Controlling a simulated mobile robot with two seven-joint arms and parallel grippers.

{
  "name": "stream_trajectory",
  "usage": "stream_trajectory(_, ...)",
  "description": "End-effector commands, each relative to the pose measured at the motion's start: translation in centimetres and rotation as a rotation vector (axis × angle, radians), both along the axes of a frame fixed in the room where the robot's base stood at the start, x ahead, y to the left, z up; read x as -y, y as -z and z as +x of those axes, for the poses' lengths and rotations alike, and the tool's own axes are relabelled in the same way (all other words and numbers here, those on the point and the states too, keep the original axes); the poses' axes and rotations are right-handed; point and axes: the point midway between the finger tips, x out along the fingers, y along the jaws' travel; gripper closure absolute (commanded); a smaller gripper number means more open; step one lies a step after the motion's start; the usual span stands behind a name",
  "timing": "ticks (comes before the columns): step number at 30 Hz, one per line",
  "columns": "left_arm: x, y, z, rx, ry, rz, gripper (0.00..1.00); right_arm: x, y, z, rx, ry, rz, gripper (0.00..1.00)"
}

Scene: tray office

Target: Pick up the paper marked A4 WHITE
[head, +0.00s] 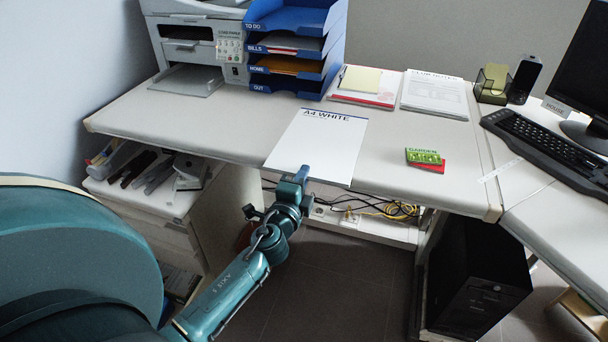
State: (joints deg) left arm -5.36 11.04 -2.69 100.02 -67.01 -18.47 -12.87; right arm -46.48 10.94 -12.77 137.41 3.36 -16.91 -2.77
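The paper marked A4 WHITE (321,145) lies flat on the desk in the head view, with its label at the far end and its near edge at the desk's front edge. My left gripper (301,175) is at the middle of that near edge, and a fingertip overlaps the paper in the picture. The lower part of the gripper is hidden, so I cannot tell whether it is open or shut on the paper. My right gripper is not in view.
Behind the paper stand a blue letter tray (293,48) and a printer (201,45). Pads and papers (434,93) lie behind to the right. Green and red packets (425,159) lie right of the paper. Bare desk (215,125) is to its left. Cables (389,209) hang below.

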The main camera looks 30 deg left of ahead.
Motion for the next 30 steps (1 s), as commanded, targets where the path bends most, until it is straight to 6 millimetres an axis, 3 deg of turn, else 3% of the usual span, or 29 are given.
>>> stream_trajectory(8, 0.01, -0.13, 0.02, 0.003, 0.0, 0.001, 1.0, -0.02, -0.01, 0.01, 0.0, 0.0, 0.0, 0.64)
stream_trajectory(30, 0.01, -0.62, 0.11, 0.01, 0.001, 0.002, 1.0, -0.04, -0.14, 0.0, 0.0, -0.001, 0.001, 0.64)
